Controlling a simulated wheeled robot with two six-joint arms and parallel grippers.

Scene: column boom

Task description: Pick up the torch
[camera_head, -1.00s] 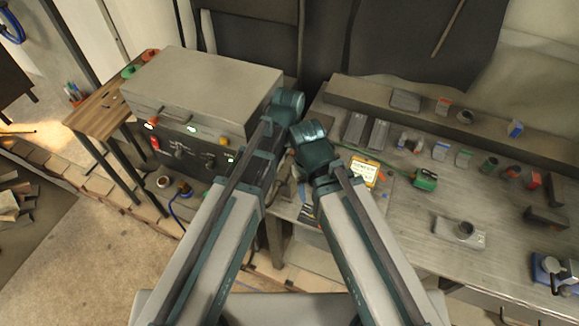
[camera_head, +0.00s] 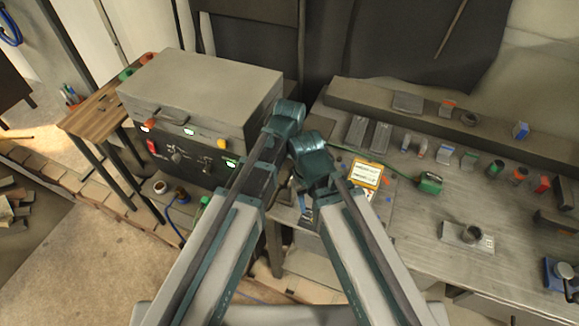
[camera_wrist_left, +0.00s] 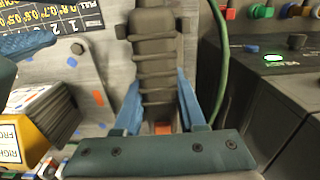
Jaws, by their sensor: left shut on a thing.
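The torch (camera_wrist_left: 155,50) shows in the left wrist view as a dark, ribbed, upright handle. My left gripper (camera_wrist_left: 158,88) has its two blue fingers against the handle's sides and is shut on it. The torch's ends are not clearly seen. In the head view my arms hide the torch and most of my left gripper. A dark blue part at the left edge of the left wrist view may belong to my right gripper, but its jaws cannot be made out.
A grey machine (camera_head: 200,90) with lit buttons stands at left. A green cable (camera_wrist_left: 222,70) runs beside the torch. The workbench (camera_head: 410,225) at right carries a yellow box (camera_head: 366,174), a green block (camera_head: 430,183) and several small parts. Its front middle is fairly clear.

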